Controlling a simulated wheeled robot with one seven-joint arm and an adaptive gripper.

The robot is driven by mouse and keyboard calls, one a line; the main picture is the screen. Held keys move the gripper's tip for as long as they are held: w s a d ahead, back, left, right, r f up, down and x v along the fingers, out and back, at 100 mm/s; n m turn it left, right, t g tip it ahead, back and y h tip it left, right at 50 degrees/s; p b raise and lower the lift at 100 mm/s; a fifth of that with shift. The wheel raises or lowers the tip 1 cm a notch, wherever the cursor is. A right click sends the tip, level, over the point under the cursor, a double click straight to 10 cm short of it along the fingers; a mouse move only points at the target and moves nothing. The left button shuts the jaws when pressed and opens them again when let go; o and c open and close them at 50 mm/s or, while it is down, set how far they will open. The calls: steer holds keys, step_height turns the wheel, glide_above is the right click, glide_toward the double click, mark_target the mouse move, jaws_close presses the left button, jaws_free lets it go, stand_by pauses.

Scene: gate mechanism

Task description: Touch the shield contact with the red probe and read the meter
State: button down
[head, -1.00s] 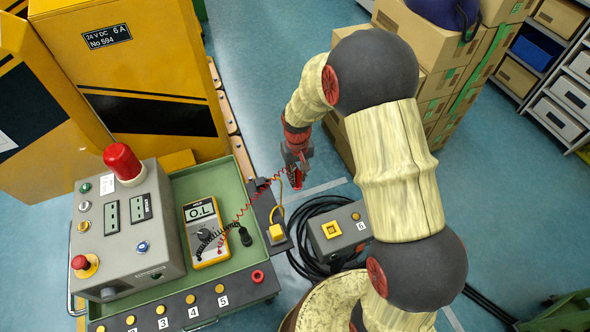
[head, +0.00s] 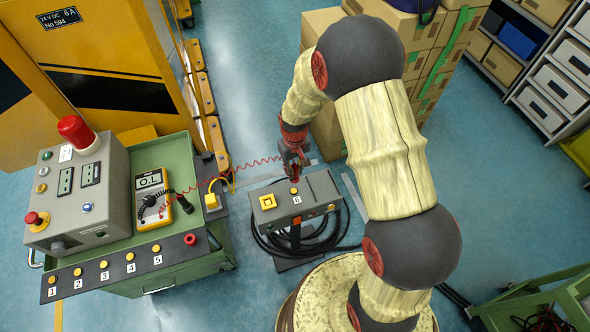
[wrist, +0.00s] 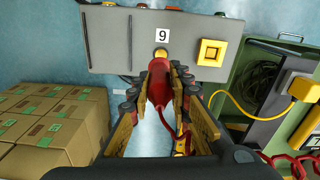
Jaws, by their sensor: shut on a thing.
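My gripper (wrist: 160,85) is shut on the red probe (wrist: 158,88), which points at the grey box (wrist: 110,42). In the wrist view its tip is at the round brass contact (wrist: 161,53) under a number label; I cannot tell if they touch. The head view shows my gripper (head: 294,160) over the same box (head: 318,196), whose label reads 6; the wrist view shows it inverted, like a 9. No contact is visibly named shield. The yellow meter (head: 152,198) on the green cart reads O.L. A red coiled lead (head: 235,172) runs from it to the probe.
The cart's front rail (head: 120,262) carries contacts labelled 1 to 5. A grey control box (head: 75,190) with a red lamp stands on the cart. Black cable (head: 330,240) lies coiled around the grey box. Cardboard boxes (head: 325,130) stand behind my arm. A yellow gate mechanism (head: 110,60) is at the back left.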

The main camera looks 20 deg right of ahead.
steer(key=shift+w+a+f+b, duration=0.1)
steer(key=shift+a+f+b, duration=0.15)
steer(key=shift+f, duration=0.35)
steer(key=shift+d+f+b, duration=0.2)
steer(key=shift+f+b, duration=0.4)
steer(key=shift+f, duration=0.15)
steer(key=shift+a+f+b, duration=0.1)
steer(key=shift+f+b, duration=0.9)
steer(key=shift+f, duration=0.7)
steer(key=shift+f, duration=0.35)
steer(key=shift+r+p, duration=1.55)
steer(key=shift+r, duration=1)
